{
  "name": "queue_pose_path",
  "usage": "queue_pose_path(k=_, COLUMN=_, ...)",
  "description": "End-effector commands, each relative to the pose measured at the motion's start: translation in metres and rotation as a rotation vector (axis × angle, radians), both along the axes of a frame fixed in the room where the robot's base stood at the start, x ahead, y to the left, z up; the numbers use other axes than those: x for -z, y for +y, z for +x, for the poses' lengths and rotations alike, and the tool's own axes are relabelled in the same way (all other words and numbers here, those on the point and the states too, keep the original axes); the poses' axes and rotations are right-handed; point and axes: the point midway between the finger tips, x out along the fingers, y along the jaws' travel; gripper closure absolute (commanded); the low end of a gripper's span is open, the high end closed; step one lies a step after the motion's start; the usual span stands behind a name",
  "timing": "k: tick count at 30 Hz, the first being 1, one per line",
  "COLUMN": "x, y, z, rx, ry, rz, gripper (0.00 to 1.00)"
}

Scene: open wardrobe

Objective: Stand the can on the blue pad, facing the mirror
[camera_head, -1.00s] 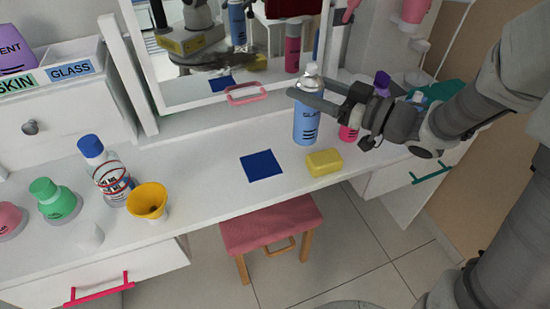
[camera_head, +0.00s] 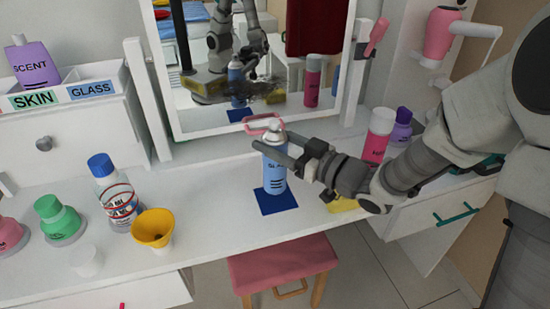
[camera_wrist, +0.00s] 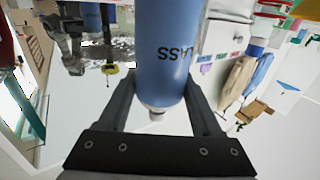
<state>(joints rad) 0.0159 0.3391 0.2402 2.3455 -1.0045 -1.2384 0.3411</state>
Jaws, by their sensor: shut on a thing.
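The can (camera_head: 273,172) is a light blue spray can with a silver top, upright. My gripper (camera_head: 276,143) is shut around its upper part, reaching in from the right. The dark blue pad (camera_head: 277,204) lies on the white table, directly below the can. I cannot tell whether the can's base touches it. The can's dark lettering shows on the side toward the head camera, away from the mirror (camera_head: 203,112). In the wrist view the can (camera_wrist: 170,45) stands between the fingers, its lettering upside down.
A yellow block (camera_head: 342,204) lies right of the pad, partly behind my arm. A pink can (camera_head: 377,136) and a purple bottle (camera_head: 402,125) stand farther right. Table between cup and pad is clear.

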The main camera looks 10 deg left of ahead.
Motion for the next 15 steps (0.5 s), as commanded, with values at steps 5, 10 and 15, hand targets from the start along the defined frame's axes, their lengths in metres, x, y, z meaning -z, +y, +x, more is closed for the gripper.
queue_pose_path(k=5, x=0.031, y=-0.001, z=0.0, rx=0.001, ry=0.003, rz=0.001, gripper=1.0)
queue_pose_path(k=10, x=0.035, y=-0.001, z=0.0, rx=0.002, ry=-0.001, rz=0.002, gripper=1.0)
queue_pose_path(k=15, x=0.035, y=-0.001, z=0.0, rx=0.001, ry=0.0, rz=0.001, gripper=1.0)
